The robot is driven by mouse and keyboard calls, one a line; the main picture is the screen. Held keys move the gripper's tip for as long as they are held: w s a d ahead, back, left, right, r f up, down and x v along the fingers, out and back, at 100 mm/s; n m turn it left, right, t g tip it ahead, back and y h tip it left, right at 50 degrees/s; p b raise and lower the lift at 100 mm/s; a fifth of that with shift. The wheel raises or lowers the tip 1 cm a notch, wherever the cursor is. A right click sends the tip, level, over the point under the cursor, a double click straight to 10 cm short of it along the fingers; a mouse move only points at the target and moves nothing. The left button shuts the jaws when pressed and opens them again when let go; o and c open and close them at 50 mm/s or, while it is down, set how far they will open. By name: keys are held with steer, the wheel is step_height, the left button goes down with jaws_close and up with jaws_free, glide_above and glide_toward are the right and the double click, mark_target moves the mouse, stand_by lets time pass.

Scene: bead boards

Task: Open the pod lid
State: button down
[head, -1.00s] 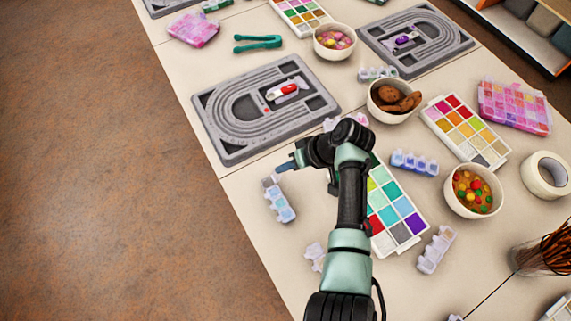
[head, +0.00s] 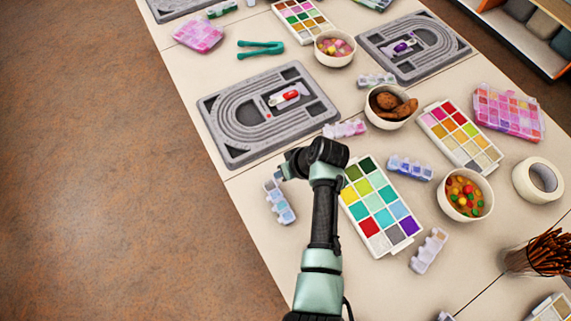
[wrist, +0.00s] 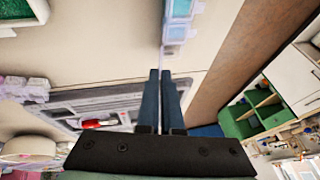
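A strip of clear pods with blue and pale contents (head: 280,204) lies near the left edge of the table in the head view. Part of it also shows at the top of the wrist view (wrist: 178,28). My gripper (head: 277,177) is at the far end of this strip, seen from above. In the wrist view its two dark blue fingers (wrist: 164,72) lie nearly together, with only a thin slit between them and nothing held. Their tips are close below the strip in that picture; contact cannot be told. The pod lids are too small to tell open from shut.
A grey bead board (head: 232,136) lies behind the gripper. A colour palette (head: 345,205) and another pod strip (head: 428,252) lie to the right. A snack bowl (head: 370,115) stands farther back. The table edge drops to the floor at left.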

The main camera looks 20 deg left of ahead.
steer(key=shift+s, duration=0.15)
steer(key=c, duration=1.1)
jaws_free()
steer(key=shift+o, duration=0.2)
steer(key=shift+r, duration=0.1)
steer(key=v, duration=1.3)
steer(key=shift+a, duration=0.25)
steer(key=shift+s, duration=0.1)
